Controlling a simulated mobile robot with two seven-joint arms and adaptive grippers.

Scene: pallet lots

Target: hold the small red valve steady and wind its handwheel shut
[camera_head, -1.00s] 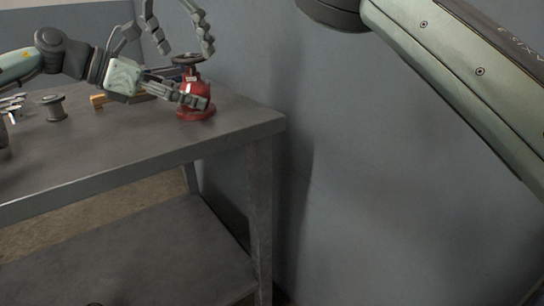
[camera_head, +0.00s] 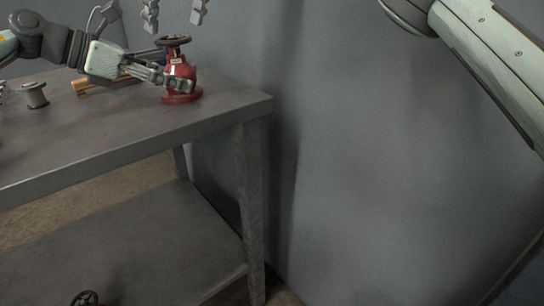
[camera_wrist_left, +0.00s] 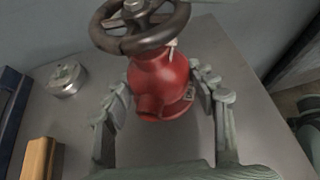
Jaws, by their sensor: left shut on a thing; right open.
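The small red valve (camera_head: 178,70) stands upright near the right end of the grey table, with its dark handwheel (camera_head: 173,41) on top. My left gripper (camera_head: 180,86) is shut on the red body from the side. In the left wrist view, its fingers (camera_wrist_left: 165,100) lie on both sides of the body, and the handwheel (camera_wrist_left: 140,28) is above them. My right gripper (camera_head: 174,20) is open, its fingers pointing down above and to either side of the handwheel, seemingly apart from it. Its upper part is cut off by the picture's top edge.
A grey spool-shaped part (camera_head: 35,95) and a brass-coloured block (camera_head: 82,87) are on the table to the left. In the left wrist view, a round metal part (camera_wrist_left: 67,78) and a blue item (camera_wrist_left: 12,100) lie left of the valve. A wall is close behind. A dark wheel (camera_head: 86,298) shows low down.

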